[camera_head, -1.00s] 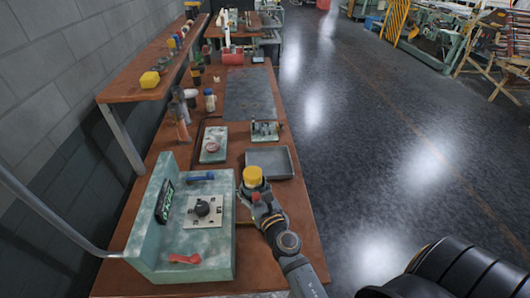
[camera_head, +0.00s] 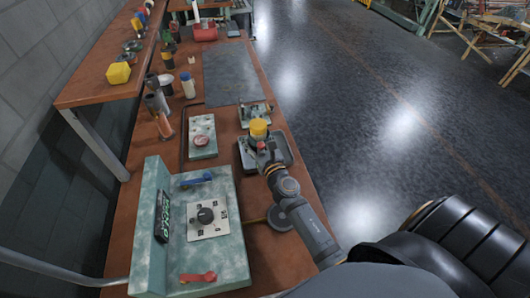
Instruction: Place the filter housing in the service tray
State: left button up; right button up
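The filter housing, which I take to be the yellow-topped cylinder (camera_head: 258,127), is upright at the fingers of my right gripper (camera_head: 261,143). The gripper looks shut on it, though the fingers are small and partly hidden. The grey service tray (camera_head: 286,151) lies on the bench. The housing and gripper overlap the tray in the picture and cover much of its middle. I cannot tell whether the housing touches the tray floor. My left gripper is not in view.
A green fixture (camera_head: 225,250) with a blue handle, red handle and black knob stands at the front left. A small green fixture (camera_head: 256,113) stands just behind the tray. A plate with a red button (camera_head: 202,140) is to the left. A dark mat (camera_head: 230,75) lies farther back.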

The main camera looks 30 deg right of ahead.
jog(key=w+d+r+m+g+h, duration=0.1)
jog(key=w+d+r+m+h, duration=0.1)
jog(key=w+d, duration=0.5)
jog(key=w+d+r+m+h, duration=0.1)
jog(key=w+d+r+h, duration=0.15)
jog(key=d, duration=0.85)
jog(key=s+a+f+b, duration=0.1)
jog(key=s+a+f, duration=0.1)
jog(key=a+f, duration=0.1)
jog(key=s+a+f+b, duration=0.2)
jog(key=a+f, duration=0.1)
jog(key=a, duration=0.2)
jog(key=s+a+f+b, duration=0.1)
jog(key=a+f, duration=0.2)
jog(key=a, duration=0.1)
jog(key=shift+s+f, duration=0.1)
jog(key=shift+s, duration=0.3)
jog(key=f+b, duration=0.2)
jog(key=f, duration=0.1)
jog(key=shift+s+a+f, duration=0.1)
jog(key=shift+s+a, duration=0.1)
jog(key=shift+a, duration=0.15)
jog(key=shift+f+b, duration=0.4)
jog(key=shift+w, duration=0.1)
